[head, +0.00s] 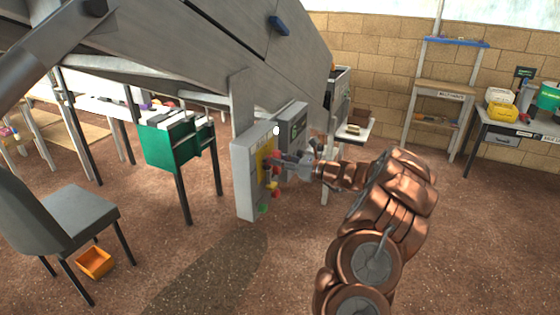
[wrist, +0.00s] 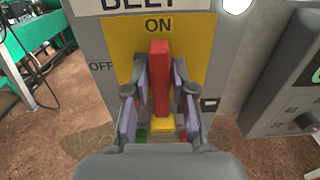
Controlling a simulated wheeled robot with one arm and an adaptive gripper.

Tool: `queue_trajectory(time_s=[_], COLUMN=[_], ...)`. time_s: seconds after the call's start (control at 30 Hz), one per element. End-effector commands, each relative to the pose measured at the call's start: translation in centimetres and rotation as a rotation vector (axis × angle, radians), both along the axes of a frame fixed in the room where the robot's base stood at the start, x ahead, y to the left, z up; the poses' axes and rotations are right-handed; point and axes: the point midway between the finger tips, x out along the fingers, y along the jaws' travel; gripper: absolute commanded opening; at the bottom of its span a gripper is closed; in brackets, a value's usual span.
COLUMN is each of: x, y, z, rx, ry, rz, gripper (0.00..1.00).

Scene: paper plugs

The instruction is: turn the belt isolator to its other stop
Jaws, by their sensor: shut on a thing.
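The belt isolator is a red handle (wrist: 160,75) on a yellow plate (wrist: 192,45) on a grey box (head: 246,180). In the wrist view the handle stands upright, its top just under the word ON; OFF is marked to the left. My gripper (wrist: 160,92) is shut on the red handle, with a purple-padded finger on each side of it. In the head view my gripper (head: 284,162) reaches the box's front from the right and partly hides the handle.
A yellow block (wrist: 162,125) and green and red buttons sit below the handle. A second grey box with a dial (wrist: 304,122) stands close on the right. A green bin (head: 172,145) and a chair (head: 65,205) stand left. A large grey machine hangs overhead.

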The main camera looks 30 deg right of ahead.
Motion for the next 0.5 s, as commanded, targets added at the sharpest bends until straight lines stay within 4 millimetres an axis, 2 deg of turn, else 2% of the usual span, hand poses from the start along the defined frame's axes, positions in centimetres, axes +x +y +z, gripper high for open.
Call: queue_trajectory(time_s=[0.27,0.5], x=[0.01,-0.09], y=[0.14,0.37], z=[-0.43,-0.69], rx=[-0.052,-0.188], ry=[-0.031,-0.116], rz=[0.001,0.002], gripper=[0.0,0.0])
